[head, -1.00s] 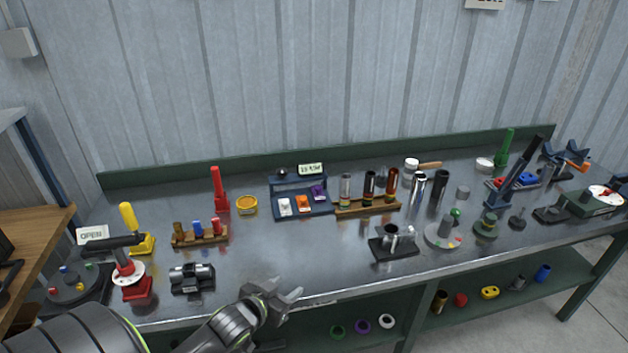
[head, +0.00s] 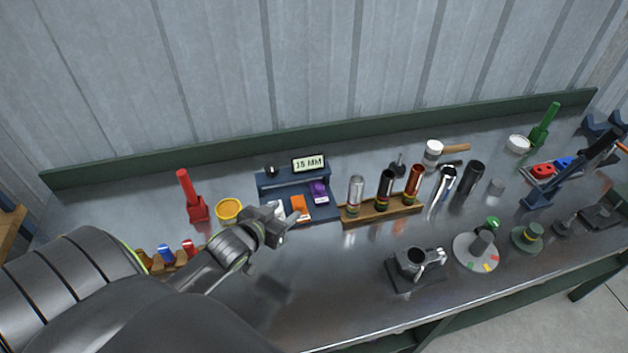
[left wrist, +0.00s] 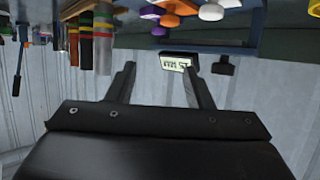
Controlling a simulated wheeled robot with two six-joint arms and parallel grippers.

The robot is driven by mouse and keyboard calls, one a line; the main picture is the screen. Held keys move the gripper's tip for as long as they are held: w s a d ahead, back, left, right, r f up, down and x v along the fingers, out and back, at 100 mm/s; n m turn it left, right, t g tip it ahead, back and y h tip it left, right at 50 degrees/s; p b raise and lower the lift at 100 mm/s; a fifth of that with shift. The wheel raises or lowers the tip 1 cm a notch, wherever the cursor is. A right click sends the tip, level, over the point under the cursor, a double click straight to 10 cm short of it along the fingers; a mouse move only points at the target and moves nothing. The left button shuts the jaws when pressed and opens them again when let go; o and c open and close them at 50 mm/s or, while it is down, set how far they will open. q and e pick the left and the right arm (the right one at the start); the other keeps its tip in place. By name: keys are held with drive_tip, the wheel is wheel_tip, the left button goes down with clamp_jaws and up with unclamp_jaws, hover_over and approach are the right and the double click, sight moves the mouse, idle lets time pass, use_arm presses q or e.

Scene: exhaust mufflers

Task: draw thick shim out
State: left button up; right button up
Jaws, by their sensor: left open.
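A blue shim rack (head: 327,213) stands on the bench with a white piece (head: 279,207), an orange piece (head: 299,207) and a purple piece (head: 319,190) in it. Which of them is the thick shim I cannot tell. A display above the rack (head: 309,163) reads 15 MM. My right gripper is out of view.
A wooden rack with upright tubes (head: 381,210) stands close right of the shim rack. A yellow ring dish (head: 229,210) and a red upright tool (head: 190,198) are to the left. Bare bench lies in front, before a clamp fixture (head: 412,265).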

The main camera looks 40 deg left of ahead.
use_arm(q)
drive_tip(key=w, duration=0.3)
drive_tip(key=p, duration=0.1)
approach(318, 188)
drive_tip(key=shift+w+f, duration=0.1)
drive_tip(key=x, duration=0.6)
drive_tip(key=shift+w+f, duration=0.15)
drive_tip(key=shift+w, duration=0.15)
drive_tip(key=shift+w+a+f, duration=0.1)
drive_tip(key=shift+w+f, duration=0.15)
drive_tip(key=shift+w, duration=0.45)
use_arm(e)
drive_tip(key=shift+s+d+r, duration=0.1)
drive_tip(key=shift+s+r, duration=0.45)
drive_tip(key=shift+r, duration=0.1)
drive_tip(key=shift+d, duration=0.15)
use_arm(q)
clamp_jaws()
